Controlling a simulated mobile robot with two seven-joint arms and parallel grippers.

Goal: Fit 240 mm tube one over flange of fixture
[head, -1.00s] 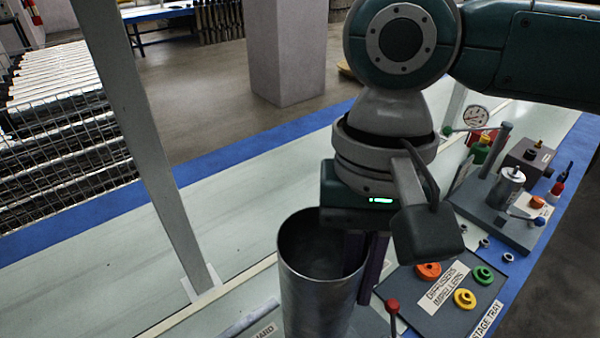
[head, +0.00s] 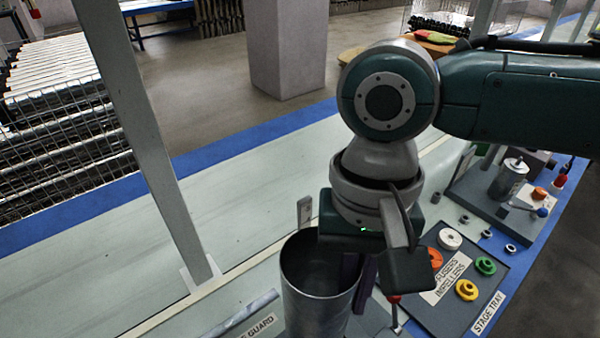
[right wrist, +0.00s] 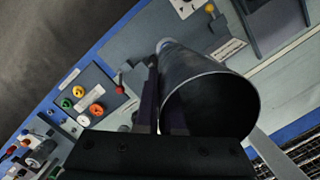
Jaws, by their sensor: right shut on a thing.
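A grey metal tube (head: 316,310) stands about upright with its open mouth up in the head view; its lower end is out of frame there. My right gripper (head: 359,284) is shut on the right side of its rim, with dark purple fingers at the wall. In the right wrist view the tube (right wrist: 211,104) is seen from its mouth and narrows away towards the bench, with the gripper (right wrist: 158,112) at its left edge. I cannot make out the fixture flange or whether the tube's far end touches it. My left gripper is not in view.
A dark stage tray (head: 462,311) with coloured impeller rings lies right of the tube. A red-knobbed lever (head: 395,302) stands close beside the tube. A grey rod (head: 240,315) lies at the left, and a grey post (head: 150,140) rises behind. The bench (head: 90,280) at left is clear.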

